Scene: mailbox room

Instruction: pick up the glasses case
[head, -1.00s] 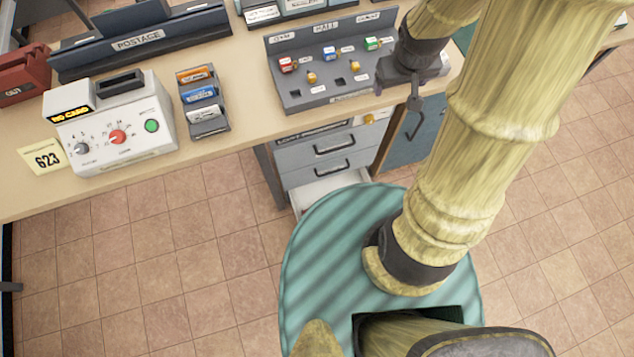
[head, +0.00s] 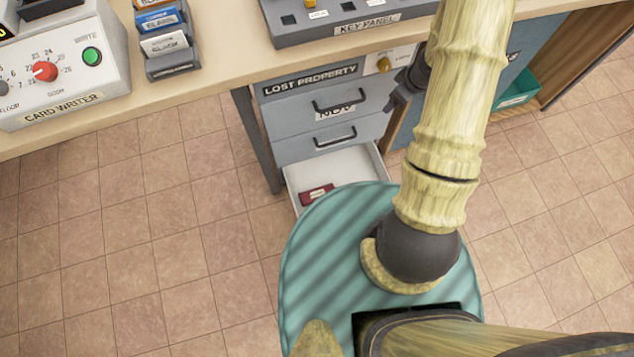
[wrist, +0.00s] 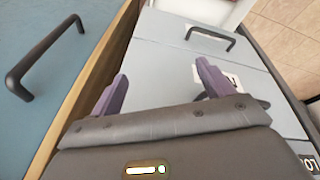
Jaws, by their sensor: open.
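A small dark red case with a pale label (head: 317,194), which looks like the glasses case, lies in the open bottom drawer (head: 352,162) of the grey lost property unit. My base partly covers the drawer's near end. In the head view my gripper (head: 398,97) is beside the right edge of the drawer fronts, above and to the right of the case, partly hidden behind my arm. In the wrist view its two purple fingers (wrist: 160,85) are spread apart with nothing between them. The case cannot be made out there.
The desk (head: 215,85) overhangs the drawers and carries a card writer (head: 62,65) and key panel (head: 350,25). A blue cabinet door with a black handle (wrist: 45,55) stands beside the drawers. A green bin (head: 517,90) is at right. Tiled floor is clear at left.

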